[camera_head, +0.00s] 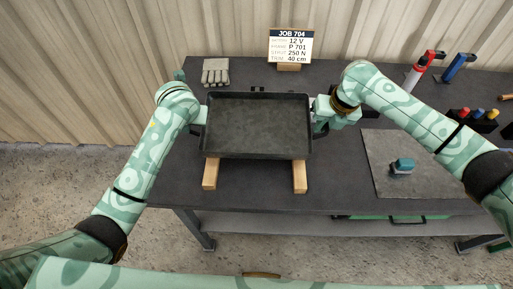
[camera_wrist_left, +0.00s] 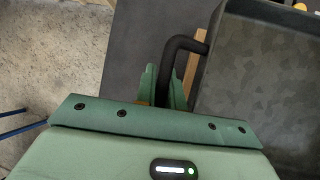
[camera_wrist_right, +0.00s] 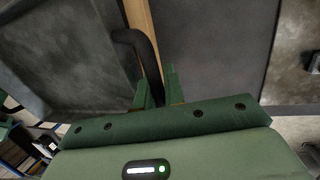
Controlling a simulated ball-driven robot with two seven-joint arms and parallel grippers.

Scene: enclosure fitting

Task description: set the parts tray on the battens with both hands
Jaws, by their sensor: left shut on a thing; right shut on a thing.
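The parts tray (camera_head: 258,128) is a dark, empty, shallow pan with a bar handle at each side. It looks level above the two wooden battens, the left batten (camera_head: 210,175) and the right batten (camera_head: 299,177), whose front ends stick out toward me. I cannot tell whether it touches them. My left gripper (camera_wrist_left: 165,88) is shut on the tray's left handle (camera_wrist_left: 184,44). My right gripper (camera_wrist_right: 158,88) is shut on the right handle (camera_wrist_right: 141,45). In the head view, the fingers are largely hidden at the tray's sides. The battens' rear parts are under the tray.
A job sign (camera_head: 290,47) stands behind the tray, with a grey ribbed block (camera_head: 216,72) at back left. Red and blue tools stand at back right. The bench (camera_head: 255,190) is clear between the battens.

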